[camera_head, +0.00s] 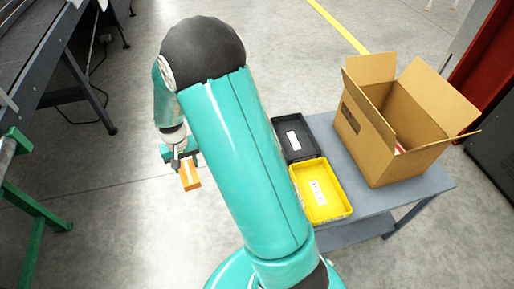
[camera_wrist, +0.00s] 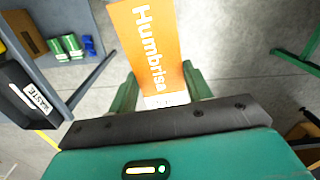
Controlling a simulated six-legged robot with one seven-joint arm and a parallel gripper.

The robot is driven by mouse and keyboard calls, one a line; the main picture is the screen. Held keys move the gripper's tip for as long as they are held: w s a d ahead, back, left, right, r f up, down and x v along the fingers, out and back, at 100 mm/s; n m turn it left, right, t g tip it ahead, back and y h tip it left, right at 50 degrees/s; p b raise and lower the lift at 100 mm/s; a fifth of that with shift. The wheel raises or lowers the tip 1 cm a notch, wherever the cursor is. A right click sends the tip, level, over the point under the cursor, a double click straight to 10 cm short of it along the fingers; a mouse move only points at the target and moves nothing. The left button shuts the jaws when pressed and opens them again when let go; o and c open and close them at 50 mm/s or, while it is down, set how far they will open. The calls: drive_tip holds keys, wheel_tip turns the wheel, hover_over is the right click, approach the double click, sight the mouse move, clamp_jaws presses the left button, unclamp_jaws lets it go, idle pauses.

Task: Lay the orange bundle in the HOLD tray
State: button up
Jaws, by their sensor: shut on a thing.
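My gripper (camera_head: 180,158) is shut on the orange bundle (camera_head: 190,178) and holds it out over the floor, left of the table. In the wrist view, the bundle (camera_wrist: 148,45) shows the white word "Humbrisa" and sits between the green fingers of my gripper (camera_wrist: 162,95). A yellow tray (camera_head: 345,211) with a white label stands on the grey table; its lettering is too small to read surely. A black tray (camera_head: 276,124) adjoins it behind; in the wrist view the black tray (camera_wrist: 12,82) is labelled WASTE. Both trays look empty.
An open cardboard box (camera_head: 390,150) fills the right of the grey table (camera_head: 425,183). In the wrist view, green and blue items (camera_wrist: 72,46) are on a grey surface. A dark machine (camera_head: 35,60) and green frame (camera_head: 40,212) stand at the left.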

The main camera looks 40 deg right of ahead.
drive_tip(key=s+d+m, duration=0.1)
drive_tip(key=s+d, duration=0.3)
drive_tip(key=d, duration=0.4)
drive_tip(key=s+d, duration=0.4)
drive_tip(key=d, duration=0.4)
hover_over(318, 193)
drive_tip(key=w, duration=0.1)
drive_tip(key=shift+m, duration=0.4)
drive_tip(key=f, duration=0.6)
drive_tip(key=shift+a+f, duration=0.2)
drive_tip(key=shift+f, duration=0.15)
drive_tip(key=shift+s+d+f, duration=0.1)
drive_tip(key=shift+s+f, duration=0.1)
drive_tip(key=shift+f, duration=0.05)
drive_tip(key=shift+s+d+f, duration=0.1)
drive_tip(key=shift+s+f, duration=0.05)
drive_tip(key=shift+f, duration=0.75)
drive_tip(key=shift+s+f, duration=0.1)
drive_tip(key=shift+f, duration=0.8)
drive_tip(key=shift+f, duration=0.2)
drive_tip(key=o, duration=1.1)
